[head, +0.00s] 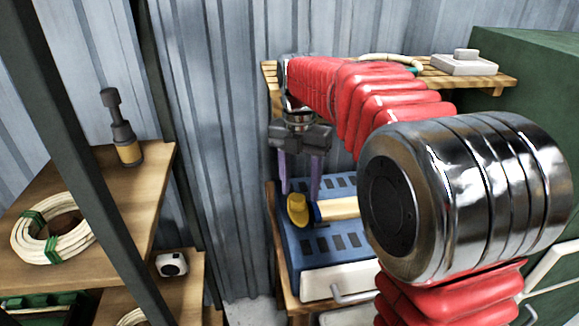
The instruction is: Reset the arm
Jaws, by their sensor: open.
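My gripper (300,186) hangs from the end of my red-sleeved arm in the head view, pointing down. Its two purple fingers are apart, and nothing shows between them. Below the fingertips, a mallet-like tool with a yellow head (297,210) and a pale wooden handle (338,208) lies on a blue slotted surface (300,246). I cannot tell whether the fingertips touch the tool. My arm's large metal joint hides the right part of the scene, including the handle's far end.
A wall shelf (495,82) behind my arm holds a pale box (463,64). A green cabinet (540,60) stands at right. A dark post (95,165) crosses the left.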

